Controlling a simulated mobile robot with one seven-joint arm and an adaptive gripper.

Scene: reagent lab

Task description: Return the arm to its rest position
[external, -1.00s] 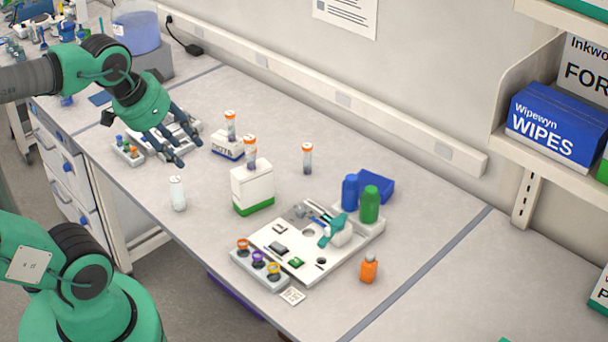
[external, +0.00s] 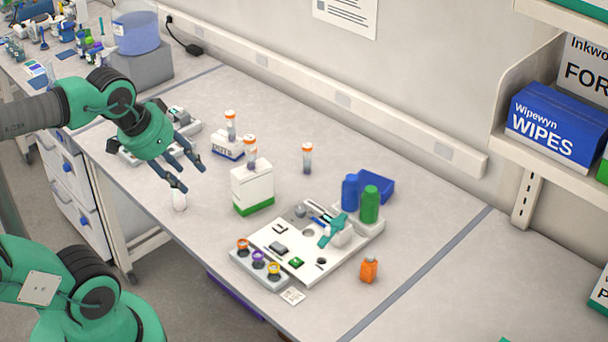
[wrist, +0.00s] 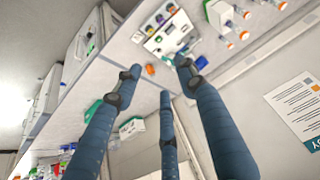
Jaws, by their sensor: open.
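My gripper (external: 183,176) is in the external view at the left part of the bench, with its dark blue fingers spread and nothing between them. In the wrist view the fingers (wrist: 163,88) also show apart and empty. My green arm reaches in from the left side of the external view.
A white box with a green base (external: 253,190) stands right of my gripper, with an orange-capped vial on it.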

